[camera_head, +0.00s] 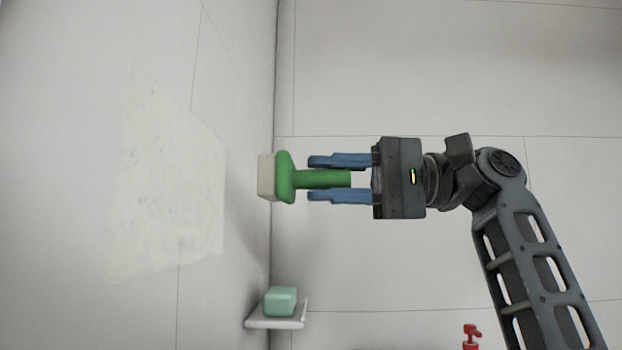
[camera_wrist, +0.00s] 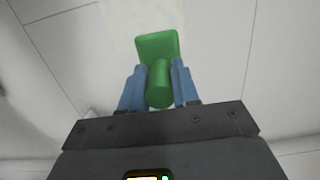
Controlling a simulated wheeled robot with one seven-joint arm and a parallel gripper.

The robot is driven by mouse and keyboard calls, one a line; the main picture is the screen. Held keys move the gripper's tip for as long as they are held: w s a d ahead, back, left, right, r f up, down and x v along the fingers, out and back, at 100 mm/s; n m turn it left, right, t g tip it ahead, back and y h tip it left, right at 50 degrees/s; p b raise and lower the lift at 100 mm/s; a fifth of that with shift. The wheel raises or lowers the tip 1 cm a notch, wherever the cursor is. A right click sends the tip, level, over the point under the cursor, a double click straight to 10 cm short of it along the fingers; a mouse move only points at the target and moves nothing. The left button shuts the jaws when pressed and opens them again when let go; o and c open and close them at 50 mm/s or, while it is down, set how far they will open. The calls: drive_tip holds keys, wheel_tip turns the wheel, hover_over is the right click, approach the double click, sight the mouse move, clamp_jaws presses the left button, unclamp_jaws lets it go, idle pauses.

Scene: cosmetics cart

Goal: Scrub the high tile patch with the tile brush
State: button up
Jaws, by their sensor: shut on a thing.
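My gripper (camera_head: 312,178) is shut on the green handle of the tile brush (camera_head: 284,178). The brush lies level, its pale scrubbing block pointing left toward the tiled wall. In the wrist view the brush (camera_wrist: 158,46) shows its green back and handle between the blue fingers of my gripper (camera_wrist: 158,72). The tile patch (camera_head: 170,185) is a pale, speckled, off-white area on the left wall. In the head view the brush is right of the patch; whether the block touches the wall cannot be told.
A small white shelf (camera_head: 262,321) on the wall below the brush holds a mint-green soap block (camera_head: 280,300). A red pump top (camera_head: 471,334) shows at the bottom edge. The space around the brush in the head view looks clear.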

drive_tip(key=shift+d, duration=0.55)
drive_tip(key=shift+d, duration=0.1)
drive_tip(key=shift+d, duration=1.4)
drive_tip(key=s+d+f+m+h+b, duration=0.1)
drive_tip(key=s+d+f+m+h, duration=0.3)
drive_tip(key=f, duration=2.3)
drive_tip(key=s+d+f+m+t+h+b, duration=0.1)
drive_tip(key=s+d+f+m+h, duration=0.4)
drive_tip(key=d+f, duration=0.9)
drive_tip(key=s+d+f+m+t+h+b, duration=0.1)
drive_tip(key=s+d+f+m+h+b, duration=0.2)
drive_tip(key=f, duration=3.8)
drive_tip(key=s+d+m+h, duration=0.1)
drive_tip(key=d+m+h, duration=0.3)
drive_tip(key=d+m, duration=0.2)
drive_tip(key=shift+s+f+m, duration=0.15)
drive_tip(key=shift+m, duration=0.55)
